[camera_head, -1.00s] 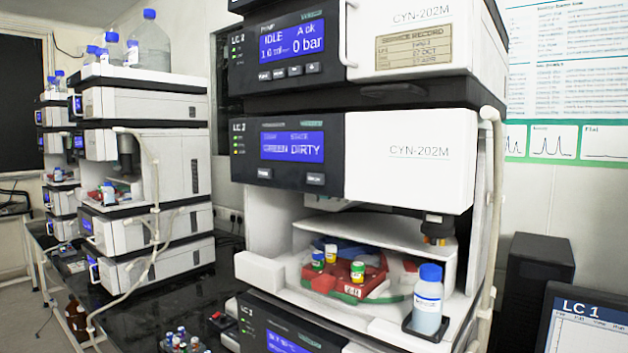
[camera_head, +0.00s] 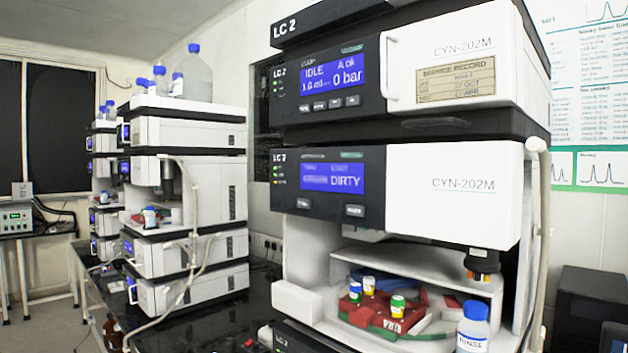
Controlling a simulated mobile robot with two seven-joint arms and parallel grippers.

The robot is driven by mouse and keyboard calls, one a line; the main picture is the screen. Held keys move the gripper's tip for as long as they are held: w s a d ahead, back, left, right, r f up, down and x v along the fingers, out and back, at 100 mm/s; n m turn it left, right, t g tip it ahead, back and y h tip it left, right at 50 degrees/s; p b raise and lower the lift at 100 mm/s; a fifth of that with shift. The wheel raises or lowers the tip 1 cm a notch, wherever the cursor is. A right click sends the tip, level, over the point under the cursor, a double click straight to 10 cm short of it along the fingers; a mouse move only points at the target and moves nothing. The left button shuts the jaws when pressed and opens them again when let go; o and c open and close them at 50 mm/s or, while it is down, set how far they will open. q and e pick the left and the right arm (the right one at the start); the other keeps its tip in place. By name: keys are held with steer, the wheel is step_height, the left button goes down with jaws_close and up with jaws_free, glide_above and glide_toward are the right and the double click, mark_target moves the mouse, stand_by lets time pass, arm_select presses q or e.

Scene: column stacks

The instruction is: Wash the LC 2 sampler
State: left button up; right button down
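The LC 2 sampler (camera_head: 448,196) is the white-fronted module in the middle of the stack. Its blue screen (camera_head: 332,179) reads DIRTY, with two dark buttons below it. The right button (camera_head: 354,210) has a label too small to read surely. In its open bay stands a red and blue vial tray (camera_head: 410,320) with several vials. A blue-capped bottle (camera_head: 473,328) labelled RINSE stands at the bay's front right. A dark needle head (camera_head: 483,262) with an orange part hangs above it. Neither of my grippers is in view.
The LC 2 pump (camera_head: 452,68) above shows IDLE and 0 bar. Another column stack (camera_head: 200,178) with bottles on top stands to the left. Dark bench surface (camera_head: 258,290) shows between them. A dark box (camera_head: 590,305) is at right.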

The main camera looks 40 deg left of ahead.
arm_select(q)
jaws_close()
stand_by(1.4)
